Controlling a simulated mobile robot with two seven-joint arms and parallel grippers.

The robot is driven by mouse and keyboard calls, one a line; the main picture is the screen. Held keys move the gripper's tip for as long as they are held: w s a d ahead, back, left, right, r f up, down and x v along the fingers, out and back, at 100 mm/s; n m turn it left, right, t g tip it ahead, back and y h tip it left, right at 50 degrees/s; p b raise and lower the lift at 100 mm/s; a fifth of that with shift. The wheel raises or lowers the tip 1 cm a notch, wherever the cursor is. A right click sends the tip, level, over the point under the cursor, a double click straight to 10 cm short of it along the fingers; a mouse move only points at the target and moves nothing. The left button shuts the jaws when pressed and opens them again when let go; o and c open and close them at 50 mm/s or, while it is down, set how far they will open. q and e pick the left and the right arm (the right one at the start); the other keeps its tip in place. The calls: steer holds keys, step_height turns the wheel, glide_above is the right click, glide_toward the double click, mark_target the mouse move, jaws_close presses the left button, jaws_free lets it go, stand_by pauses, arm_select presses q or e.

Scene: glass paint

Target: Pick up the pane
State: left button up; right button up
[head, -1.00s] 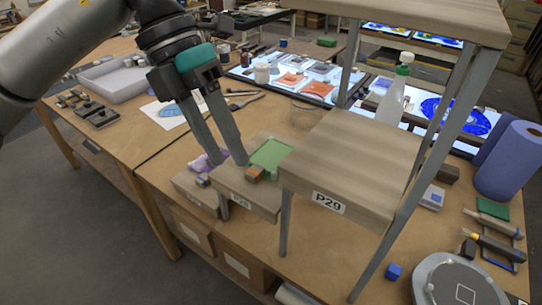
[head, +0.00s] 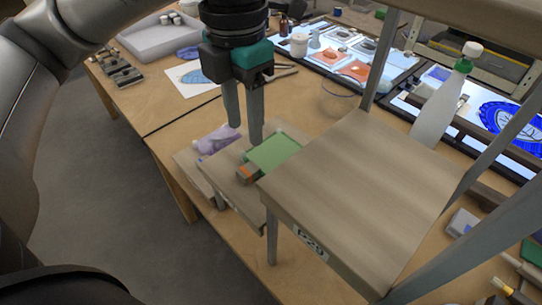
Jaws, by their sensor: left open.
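A flat green pane (head: 272,150) lies on a low wooden step (head: 228,183), partly tucked beside the higher wooden platform marked P29 (head: 355,175). A small grey and orange block (head: 247,173) sits at the pane's near left edge. My left gripper (head: 245,133) points down with its two fingers apart and nothing between them. Its fingertips are just left of the pane's far left side in the picture; whether they are above or level with it is hard to tell. My right gripper is not in view.
A purple cloth (head: 216,138) lies on the lowest step, left of the fingers. The P29 platform and its metal posts (head: 380,55) stand close on the right. A glass bowl (head: 340,100) and a white bottle (head: 440,105) are behind it.

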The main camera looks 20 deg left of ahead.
arm_select(q)
glide_above(249, 169)
steer(key=f, duration=0.4)
steer(key=shift+w+a, duration=0.1)
steer(key=shift+w, duration=0.1)
steer(key=f, duration=0.5)
steer(key=shift+s+f, duration=0.15)
steer(key=shift+s, duration=0.05)
jaws_close()
